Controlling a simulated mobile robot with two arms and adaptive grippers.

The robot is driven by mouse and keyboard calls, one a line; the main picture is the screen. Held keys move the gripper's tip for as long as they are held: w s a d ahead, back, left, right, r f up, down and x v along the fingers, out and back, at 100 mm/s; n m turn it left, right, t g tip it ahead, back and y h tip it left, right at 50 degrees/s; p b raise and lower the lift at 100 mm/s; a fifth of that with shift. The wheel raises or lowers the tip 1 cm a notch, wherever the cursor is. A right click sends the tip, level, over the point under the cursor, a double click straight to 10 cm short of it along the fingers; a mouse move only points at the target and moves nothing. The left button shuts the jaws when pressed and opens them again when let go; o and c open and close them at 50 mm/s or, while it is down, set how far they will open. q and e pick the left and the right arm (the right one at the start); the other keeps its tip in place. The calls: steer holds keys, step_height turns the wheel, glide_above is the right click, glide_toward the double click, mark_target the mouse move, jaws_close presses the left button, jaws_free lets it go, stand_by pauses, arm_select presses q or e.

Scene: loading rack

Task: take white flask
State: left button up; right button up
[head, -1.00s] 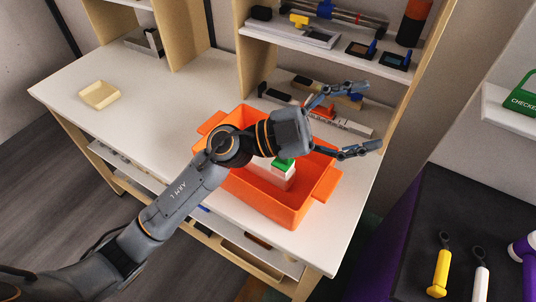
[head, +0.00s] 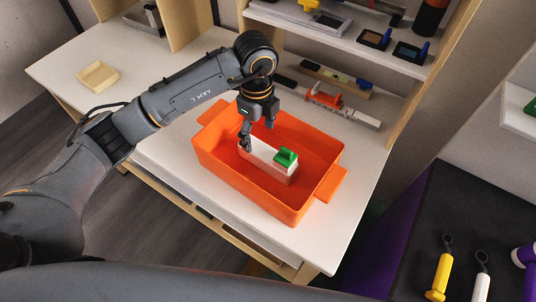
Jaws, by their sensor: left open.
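A white block-shaped flask with a green cap (head: 268,160) lies inside the orange crate (head: 215,174), with its cap toward the right. My left gripper (head: 256,136) hangs from above at the flask's left end, fingers pointing down. It is open; one finger shows at the flask's left end and the other is partly hidden. I cannot tell whether a finger touches the flask. My right gripper is not in view.
The crate stands on a white table (head: 175,165) with a shelf rack behind it. A cream tray (head: 98,77) sits at the far left. A dark table (head: 425,225) at right holds a yellow tool (head: 440,275) and a white tool (head: 481,280).

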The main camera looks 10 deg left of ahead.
mark_target(261, 149)
arm_select(q)
step_height(261, 149, down, 3)
steer(key=f+p, duration=0.2)
steer(key=f, duration=0.2)
steer(key=shift+d+p, duration=0.2)
steer(key=shift+p, duration=0.15)
steer(key=shift+f, duration=0.65)
steer(key=c, duration=1.4)
